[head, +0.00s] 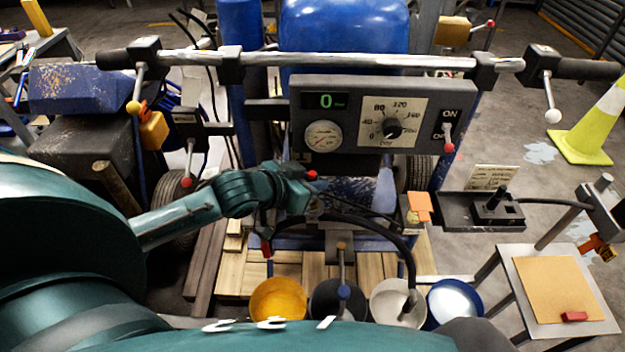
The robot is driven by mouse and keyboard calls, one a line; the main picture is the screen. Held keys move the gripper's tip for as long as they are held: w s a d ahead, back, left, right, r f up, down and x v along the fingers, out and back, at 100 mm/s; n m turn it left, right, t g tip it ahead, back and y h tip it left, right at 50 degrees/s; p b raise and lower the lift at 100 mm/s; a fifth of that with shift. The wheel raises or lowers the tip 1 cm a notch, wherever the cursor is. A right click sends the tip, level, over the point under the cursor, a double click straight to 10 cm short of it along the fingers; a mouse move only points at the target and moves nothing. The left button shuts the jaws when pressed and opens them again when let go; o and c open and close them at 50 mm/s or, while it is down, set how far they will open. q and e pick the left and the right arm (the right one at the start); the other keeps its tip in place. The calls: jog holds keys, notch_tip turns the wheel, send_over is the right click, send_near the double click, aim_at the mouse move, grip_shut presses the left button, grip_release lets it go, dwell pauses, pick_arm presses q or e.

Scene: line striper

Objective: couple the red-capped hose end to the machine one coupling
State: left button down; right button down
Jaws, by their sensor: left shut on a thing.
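My left gripper (293,196) reaches in from the left to the front of the striping machine, below its gauge panel. It is shut on a hose end, mostly hidden by the fingers. A black hose (385,228) arches from beside the gripper down into the white bucket (391,303). A small red part (311,175) shows at the gripper's upper right, and another red piece (266,248) hangs below its left side. I cannot tell which is the hose's cap. I cannot make out the machine one coupling around the gripper. My right gripper is not in view.
The gauge panel (470,96) and handlebar (400,62) stand above the gripper. Yellow (278,299), black (325,305) and blue (455,303) buckets stand with the white one in front. A small table (525,262) is at right, a cone (594,125) behind it.

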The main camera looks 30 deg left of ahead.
pick_arm(q)
jog(key=shift+f, duration=0.6)
jog(key=shift+f, duration=0.2)
dwell(0.5)
jog(key=shift+f+b, duration=0.6)
jog(key=shift+f, duration=0.25)
jog(key=c, duration=1.2)
grip_release()
jog(key=shift+c, duration=0.2)
jog(key=shift+o, duration=0.5)
jog(key=shift+o, duration=1.2)
jog(key=shift+s, duration=0.1)
